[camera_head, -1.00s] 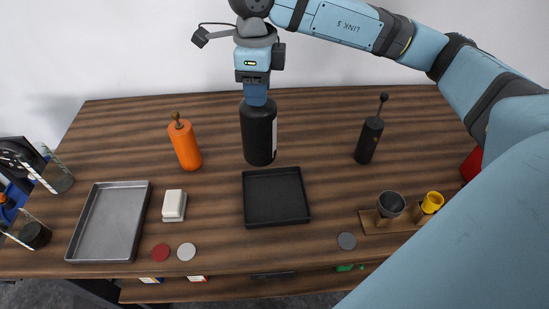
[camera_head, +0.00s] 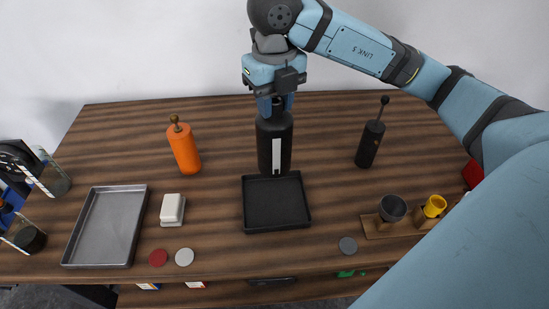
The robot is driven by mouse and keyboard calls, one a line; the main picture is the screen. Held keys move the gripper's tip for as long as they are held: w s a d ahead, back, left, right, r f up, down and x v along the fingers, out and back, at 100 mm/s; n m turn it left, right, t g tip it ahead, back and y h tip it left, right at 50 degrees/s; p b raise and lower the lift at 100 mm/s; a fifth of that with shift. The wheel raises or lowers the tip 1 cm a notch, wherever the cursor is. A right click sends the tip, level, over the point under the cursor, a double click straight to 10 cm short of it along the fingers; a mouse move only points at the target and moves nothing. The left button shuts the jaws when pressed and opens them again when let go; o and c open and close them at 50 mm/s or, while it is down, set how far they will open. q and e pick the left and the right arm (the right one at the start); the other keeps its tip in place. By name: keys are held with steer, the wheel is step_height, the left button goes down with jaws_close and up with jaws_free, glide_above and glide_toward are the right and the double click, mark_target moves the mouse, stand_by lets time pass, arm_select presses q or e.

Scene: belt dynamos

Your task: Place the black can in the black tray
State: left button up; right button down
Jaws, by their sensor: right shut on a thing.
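The black can (camera_head: 274,148) is upright, with a white label strip facing me. My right gripper (camera_head: 274,108) is shut on its top from above. The can's lower end overlaps the back edge of the black tray (camera_head: 276,222) in the picture; I cannot tell how high it hangs above the table. The black tray is square, shallow and empty, at the middle front of the table. My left gripper (camera_head: 42,208) is at the left edge, its two fingers spread apart and empty, far from the can.
An orange pepper mill (camera_head: 185,150) and a white butter dish (camera_head: 172,208) stand left of the tray, beside a grey metal tray (camera_head: 105,228). A black mill (camera_head: 370,143) stands right. Flat discs (camera_head: 184,257) lie in front.

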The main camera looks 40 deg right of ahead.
mark_target(275, 157)
step_height(275, 157, down, 10)
steer(key=shift+r, duration=0.15)
steer(key=shift+f, duration=2.55)
steer(key=shift+f+b, duration=0.2)
steer(key=shift+b, duration=0.2)
steer(key=c, duration=0.8)
jaws_free()
steer(key=shift+r, duration=0.15)
